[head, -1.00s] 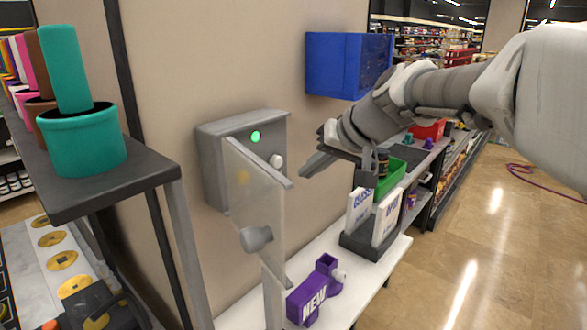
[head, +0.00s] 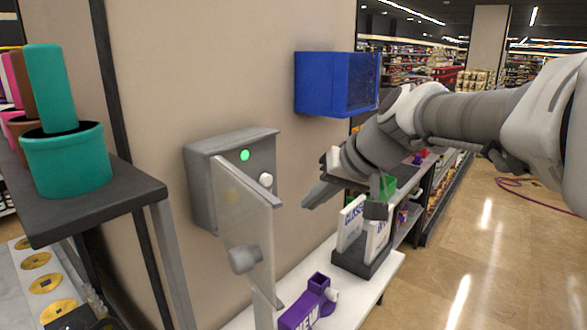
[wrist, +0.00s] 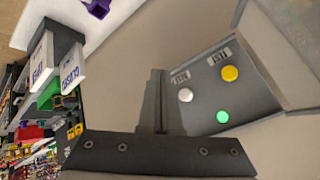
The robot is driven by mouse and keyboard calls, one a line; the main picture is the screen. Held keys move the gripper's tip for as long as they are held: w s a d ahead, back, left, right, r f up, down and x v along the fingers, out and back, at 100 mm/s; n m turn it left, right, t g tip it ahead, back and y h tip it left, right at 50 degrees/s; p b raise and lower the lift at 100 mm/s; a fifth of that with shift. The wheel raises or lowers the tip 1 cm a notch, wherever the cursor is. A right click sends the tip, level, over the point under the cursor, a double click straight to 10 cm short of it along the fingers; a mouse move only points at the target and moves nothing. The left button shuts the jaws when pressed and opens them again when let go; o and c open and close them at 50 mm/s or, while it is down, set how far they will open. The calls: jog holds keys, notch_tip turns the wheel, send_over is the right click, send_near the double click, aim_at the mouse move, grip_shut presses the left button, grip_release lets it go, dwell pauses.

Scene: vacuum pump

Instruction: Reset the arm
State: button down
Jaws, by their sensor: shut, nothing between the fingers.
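My gripper (head: 318,196) is shut and empty, reaching left toward the wall in the head view, a little right of a grey control box (head: 205,175). Its dark jaws (wrist: 155,110) also show in the wrist view. The box carries a lit green button (head: 244,155) and a white button (head: 265,180); the wrist view shows the green button (wrist: 222,116), the white button (wrist: 186,95) and a yellow button (wrist: 229,73). The box's clear door (head: 250,225) with a grey knob (head: 243,260) stands open. My gripper appears apart from the box and door.
A blue bin (head: 322,85) hangs on the wall above my gripper. Below are a dark holder (head: 362,262) with white signs and a purple part (head: 310,305) on a white shelf (head: 385,280). At left, a teal pot (head: 66,160) stands on a dark shelf. The floor at right is open.

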jog(key=s+d+f+h, duration=0.3)
jog(key=s+d+f, duration=0.2)
jog(key=s, duration=0.5)
jog(key=s+d+f+m+h, duration=0.1)
jog(key=s+d+f, duration=0.3)
jog(key=s, duration=0.7)
jog(key=shift+d+f+m+h, duration=0.3)
jog(key=shift+d+f+h, duration=0.1)
jog(key=shift+d+h, duration=0.6)
